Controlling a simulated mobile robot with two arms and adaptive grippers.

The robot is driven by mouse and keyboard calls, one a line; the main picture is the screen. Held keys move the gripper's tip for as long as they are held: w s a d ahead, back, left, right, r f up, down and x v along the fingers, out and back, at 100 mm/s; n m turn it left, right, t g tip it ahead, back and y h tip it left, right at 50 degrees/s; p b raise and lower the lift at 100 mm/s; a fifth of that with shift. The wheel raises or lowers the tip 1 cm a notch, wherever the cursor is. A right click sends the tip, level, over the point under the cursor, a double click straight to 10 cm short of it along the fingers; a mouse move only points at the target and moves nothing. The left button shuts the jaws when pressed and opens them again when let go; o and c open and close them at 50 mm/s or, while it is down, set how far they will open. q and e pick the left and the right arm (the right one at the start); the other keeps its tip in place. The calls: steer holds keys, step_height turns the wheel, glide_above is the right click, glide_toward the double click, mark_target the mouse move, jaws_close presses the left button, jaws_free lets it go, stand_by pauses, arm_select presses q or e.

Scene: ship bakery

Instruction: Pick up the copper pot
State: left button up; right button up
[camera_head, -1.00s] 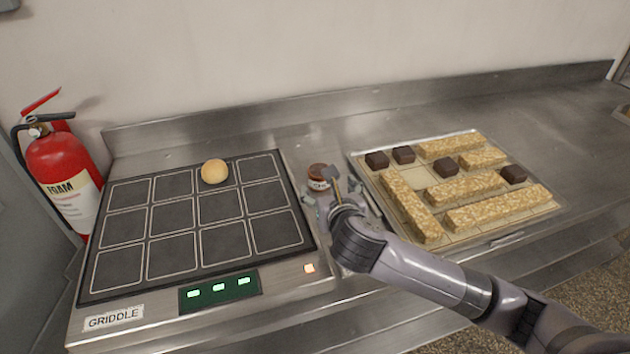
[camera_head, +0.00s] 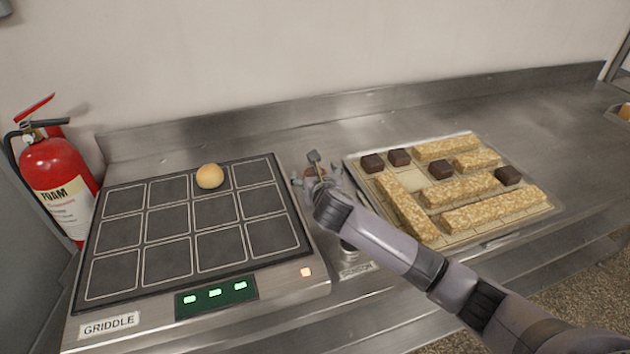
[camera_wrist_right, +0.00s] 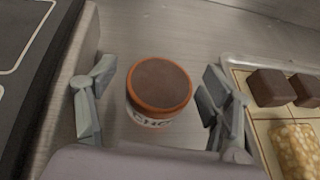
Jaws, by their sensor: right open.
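The copper pot (camera_wrist_right: 160,86) is a small round pot with a copper rim, a brown top and a white label with dark letters, partly readable as "CHO". It stands upright on the steel counter. In the head view only a little of it shows behind my right gripper (camera_head: 318,180). In the right wrist view my right gripper (camera_wrist_right: 157,85) is open, with one finger on each side of the pot. Clear gaps show between the fingers and the pot. My left gripper is not in view.
The griddle (camera_head: 105,240), with a round bun (camera_head: 209,176) on it, is close on the left. A tray (camera_head: 480,237) of nutty bars and dark cubes is close on the right. A small metal item with a label (camera_head: 352,268) lies nearer the front. A fire extinguisher (camera_head: 55,185) stands far left.

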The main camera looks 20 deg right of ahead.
steer(key=shift+c, duration=0.3)
steer(key=c, duration=1.4)
